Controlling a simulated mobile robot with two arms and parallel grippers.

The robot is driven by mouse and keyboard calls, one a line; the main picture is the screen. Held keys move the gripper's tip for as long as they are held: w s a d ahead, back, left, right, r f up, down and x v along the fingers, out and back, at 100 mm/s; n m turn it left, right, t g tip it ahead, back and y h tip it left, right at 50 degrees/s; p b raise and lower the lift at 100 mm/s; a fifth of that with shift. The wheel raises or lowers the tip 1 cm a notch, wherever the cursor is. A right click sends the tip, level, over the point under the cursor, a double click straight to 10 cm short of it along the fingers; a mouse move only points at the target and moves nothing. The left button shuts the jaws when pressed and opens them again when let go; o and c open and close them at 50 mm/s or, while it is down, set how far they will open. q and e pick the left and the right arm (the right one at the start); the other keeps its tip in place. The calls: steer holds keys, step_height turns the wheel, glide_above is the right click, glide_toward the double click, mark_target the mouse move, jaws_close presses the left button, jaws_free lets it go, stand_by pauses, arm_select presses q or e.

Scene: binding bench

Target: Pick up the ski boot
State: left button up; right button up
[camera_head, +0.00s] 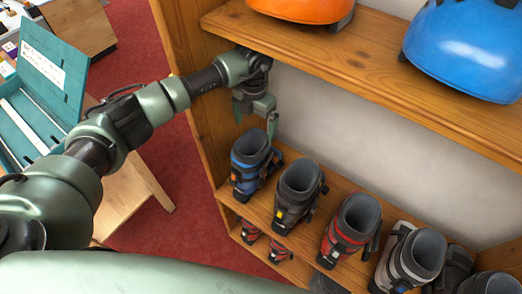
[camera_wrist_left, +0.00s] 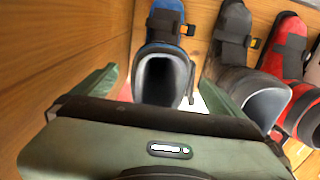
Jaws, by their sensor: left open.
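Several ski boots stand in a row on the wooden shelf. A blue and black boot (camera_head: 250,160) is at the row's left end, upright beside the cabinet's side wall. My left gripper (camera_head: 254,119) is open just above and behind this boot's cuff. In the left wrist view the blue boot (camera_wrist_left: 163,75) lies between the two green fingers, its grey opening facing the camera. Contact cannot be told. To its right stand a black-grey boot (camera_head: 299,192), a red and black boot (camera_head: 350,228) and a white-grey boot (camera_head: 408,258). My right gripper is not in view.
An upper wooden shelf (camera_head: 370,75) above the boots holds an orange helmet (camera_head: 302,8) and a blue helmet (camera_head: 465,50). The cabinet's side panel (camera_head: 197,95) stands close to my left arm. Smaller red boots (camera_head: 279,250) sit below. A teal box (camera_head: 42,85) is at left.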

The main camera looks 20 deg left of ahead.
mark_target(254, 140)
arm_select(q)
steer(key=shift+f+b, duration=0.3)
steer(key=shift+f, duration=0.15)
steer(key=f+b, duration=0.1)
steer(key=f, duration=0.1)
steer(key=f+b, duration=0.1)
steer(key=f, duration=0.1)
steer(key=s+f+b, duration=0.1)
steer(key=shift+f+b, duration=0.3)
steer(key=shift+f, duration=0.3)
steer(key=c, duration=1.7)
steer(key=shift+r, duration=0.15)
steer(key=shift+c, duration=0.5)
steer(key=shift+w, duration=0.1)
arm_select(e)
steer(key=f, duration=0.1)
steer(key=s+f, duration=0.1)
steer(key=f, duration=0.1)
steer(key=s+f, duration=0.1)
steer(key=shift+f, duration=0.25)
